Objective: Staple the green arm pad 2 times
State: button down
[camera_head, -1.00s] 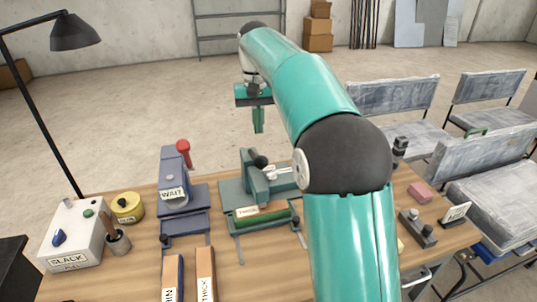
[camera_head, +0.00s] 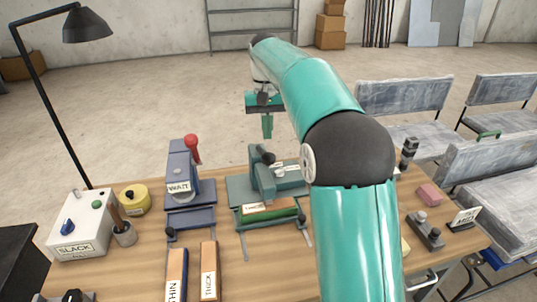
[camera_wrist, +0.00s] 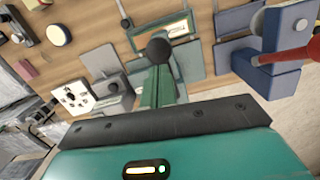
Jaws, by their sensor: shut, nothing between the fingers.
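My gripper (camera_head: 267,127) is shut and empty, hanging in the air beyond the far edge of the workbench. In the wrist view its green fingers (camera_wrist: 158,88) point toward the bench. A green press-like machine (camera_head: 268,182) with a black knob stands nearer the camera, and a green bar with a pale label (camera_head: 268,212) lies at its front. A blue machine (camera_head: 183,172) with a red lever and a "WAIT" label is to its left. A small green pad (camera_head: 488,135) sits on a bench seat's arm at the right; I cannot tell which green piece is the arm pad.
The wooden workbench (camera_head: 226,268) also holds a white "SLACK" box (camera_head: 80,228), a yellow tin (camera_head: 134,200), two labelled strips (camera_head: 208,268) and a pink block (camera_head: 429,195). A black lamp (camera_head: 86,25) stands at left. Grey seats (camera_head: 405,95) stand at right.

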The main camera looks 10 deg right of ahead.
aim_at(268, 155)
jog(key=shift+s+d+f, duration=0.1)
jog(key=shift+s+f, duration=0.1)
jog(key=shift+f, duration=1.75)
jog(key=shift+f, duration=2.35)
